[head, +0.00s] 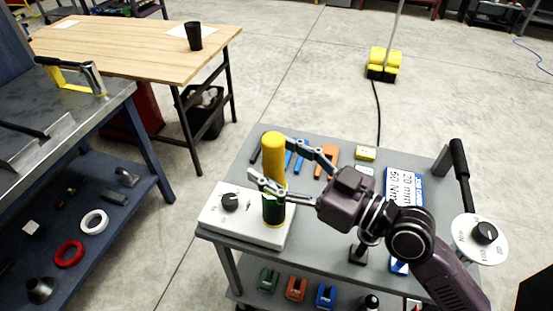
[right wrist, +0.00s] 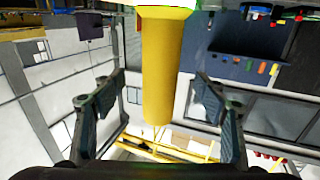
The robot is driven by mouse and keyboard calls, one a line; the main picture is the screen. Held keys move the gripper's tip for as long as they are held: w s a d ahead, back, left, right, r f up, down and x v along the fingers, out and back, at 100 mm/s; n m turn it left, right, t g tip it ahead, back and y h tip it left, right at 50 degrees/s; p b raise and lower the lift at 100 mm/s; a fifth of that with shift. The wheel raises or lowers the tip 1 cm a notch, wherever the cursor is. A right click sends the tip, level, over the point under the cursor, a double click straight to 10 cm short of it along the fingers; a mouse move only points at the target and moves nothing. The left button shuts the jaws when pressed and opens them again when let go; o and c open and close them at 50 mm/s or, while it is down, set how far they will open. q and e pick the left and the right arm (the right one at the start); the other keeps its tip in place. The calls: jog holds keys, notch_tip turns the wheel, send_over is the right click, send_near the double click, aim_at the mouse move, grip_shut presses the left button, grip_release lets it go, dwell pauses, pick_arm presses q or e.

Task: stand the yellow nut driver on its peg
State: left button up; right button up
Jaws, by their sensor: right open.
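The yellow nut driver (head: 273,150) stands upright over the near-left part of the grey cart. My right gripper (head: 272,163) is open, with one finger on each side of the driver. In the right wrist view the yellow driver (right wrist: 160,75) shows between the two spread fingers of my right gripper (right wrist: 158,100), with gaps on both sides. My left gripper is not in view.
A wooden table (head: 130,50) stands at the back left.

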jog(key=shift+r, duration=0.1)
notch_tip(320, 180, up, 7)
jog(key=s+d+p, duration=0.1)
jog(key=d+p, duration=0.1)
jog(key=p, duration=0.2)
jog(key=shift+s+d+p, duration=0.25)
jog(key=shift+s+p, duration=0.15)
dwell(0.5)
